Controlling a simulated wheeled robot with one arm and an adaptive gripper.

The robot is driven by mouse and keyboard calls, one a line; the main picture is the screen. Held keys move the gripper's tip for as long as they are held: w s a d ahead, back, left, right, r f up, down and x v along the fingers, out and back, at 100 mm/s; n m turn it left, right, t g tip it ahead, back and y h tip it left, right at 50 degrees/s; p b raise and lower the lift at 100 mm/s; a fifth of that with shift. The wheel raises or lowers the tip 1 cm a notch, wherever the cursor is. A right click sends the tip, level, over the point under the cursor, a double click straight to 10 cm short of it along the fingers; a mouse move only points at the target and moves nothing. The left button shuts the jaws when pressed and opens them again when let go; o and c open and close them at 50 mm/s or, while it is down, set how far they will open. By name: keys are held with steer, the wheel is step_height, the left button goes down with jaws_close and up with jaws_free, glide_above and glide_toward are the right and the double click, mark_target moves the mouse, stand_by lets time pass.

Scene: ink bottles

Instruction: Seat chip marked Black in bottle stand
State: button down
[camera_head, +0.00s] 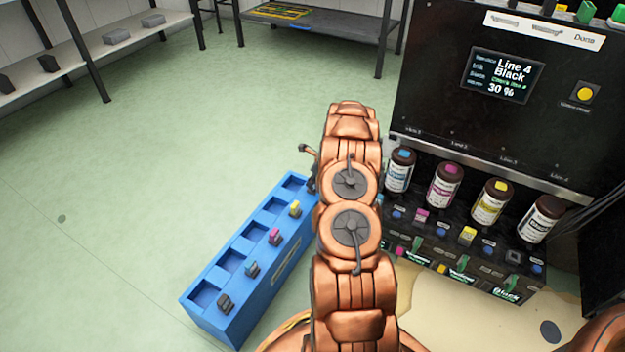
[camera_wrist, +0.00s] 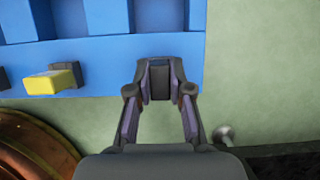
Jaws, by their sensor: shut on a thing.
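My gripper (camera_wrist: 160,92) is shut on a small dark chip (camera_wrist: 160,82) in the wrist view. The chip shows between the fingertips, over the edge of the blue rack (camera_wrist: 110,50); I cannot tell whether it still touches the rack, and no marking is readable on it. In the head view my copper arm hides the gripper and chip near the far end of the blue rack (camera_head: 262,290). The bottle stand (camera_head: 480,262) is at the right, with a dark bottle (camera_head: 541,220) in the line 4 place. A dark slot with a green edge (camera_head: 513,257) sits before it.
Other chips on the rack's side are yellow (camera_head: 295,208), magenta (camera_head: 275,236), teal-grey (camera_head: 252,268) and dark grey (camera_head: 225,303). A screen (camera_head: 503,75) above the stand reads Line 4 Black, 30 %. Green floor left of the rack is clear; a shelf (camera_head: 95,50) stands beyond.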

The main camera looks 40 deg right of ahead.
steer(key=shift+f, duration=0.1)
stand_by(0.3)
steer(key=c, duration=1)
jaws_free()
steer(key=shift+p, duration=0.3)
steer(key=shift+r+p, duration=3.3)
steer(key=shift+r, duration=0.3)
